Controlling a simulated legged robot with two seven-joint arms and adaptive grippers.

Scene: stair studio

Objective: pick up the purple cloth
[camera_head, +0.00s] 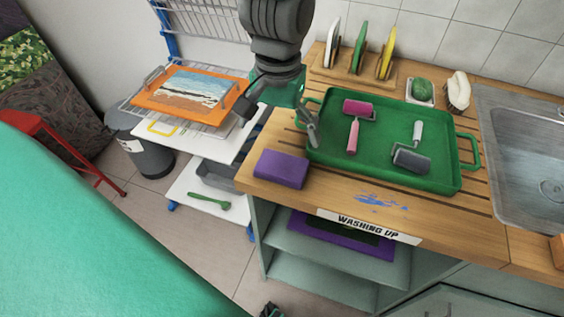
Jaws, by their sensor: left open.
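The purple cloth (281,168) is a folded, block-like bundle at the left front corner of the wooden counter, just left of the green tray. My left gripper (278,114) comes down from the top of the camera_head view, over the counter's left edge. Its fingers are spread wide, one on each side, with nothing between them. It appears above and behind the cloth and apart from it. My right gripper cannot be made out.
The green tray (330,160) holds a pink roller (353,125) and a grey roller (411,158). A sink (535,150) is at the right. A rack with an orange tray (150,98) stands left. A purple-framed item (302,227) lies on the shelf below.

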